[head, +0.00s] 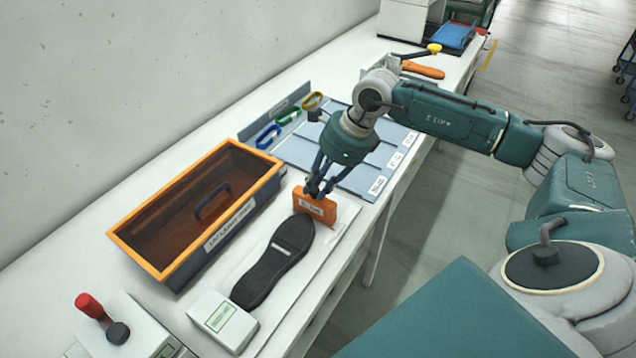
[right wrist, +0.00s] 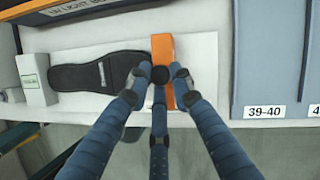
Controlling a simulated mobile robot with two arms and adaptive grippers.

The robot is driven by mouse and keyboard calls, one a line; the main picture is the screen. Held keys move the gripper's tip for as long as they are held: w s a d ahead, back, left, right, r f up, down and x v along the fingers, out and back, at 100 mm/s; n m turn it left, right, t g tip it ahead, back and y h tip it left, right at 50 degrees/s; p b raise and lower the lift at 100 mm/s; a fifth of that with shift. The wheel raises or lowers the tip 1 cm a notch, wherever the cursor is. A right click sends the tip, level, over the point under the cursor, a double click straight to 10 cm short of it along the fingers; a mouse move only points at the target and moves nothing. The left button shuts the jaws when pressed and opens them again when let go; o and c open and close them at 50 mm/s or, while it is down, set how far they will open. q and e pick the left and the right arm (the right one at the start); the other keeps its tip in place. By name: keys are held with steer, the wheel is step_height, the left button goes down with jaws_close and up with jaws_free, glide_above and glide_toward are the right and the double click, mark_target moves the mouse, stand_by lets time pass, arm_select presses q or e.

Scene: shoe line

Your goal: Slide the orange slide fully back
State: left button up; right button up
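The orange slide (head: 314,202) is an upright block with a label, standing across a flat white board (head: 331,235). A black shoe sole (head: 268,274) lies on the board with one end touching or nearly touching the slide. My right gripper (head: 317,188) is at the slide's top, its fingertips drawn close together. In the right wrist view the fingertips (right wrist: 160,75) lie over and beside the orange slide (right wrist: 163,48); whether they grip it I cannot tell. A white block with a display (head: 222,318) stands at the sole's other end. My left gripper is out of view.
An orange-rimmed bin with a dark see-through lid (head: 125,240) stands left of the board. A grey-blue panel with size labels (head: 357,188) lies behind the slide. A device with a red knob (head: 90,306) is at the front left. The table edge runs along the right.

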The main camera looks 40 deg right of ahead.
steer(key=w+d, duration=0.1)
steer(key=d, duration=0.1)
steer(key=d+b, duration=0.1)
steer(key=d, duration=0.1)
steer(key=w+d+b, duration=0.1)
steer(key=d, duration=0.1)
steer(key=shift+w, duration=0.3)
jaws_close()
steer(key=shift+w+d+r, duration=0.1)
steer(key=shift+d+r, duration=0.05)
steer(key=shift+d, duration=0.1)
steer(key=o, duration=1)
jaws_free()
steer(key=shift+d, duration=0.1)
steer(key=shift+c, duration=0.2)
steer(key=v, duration=1.1)
steer(key=shift+d+r, duration=0.15)
steer(key=shift+r, duration=0.2)
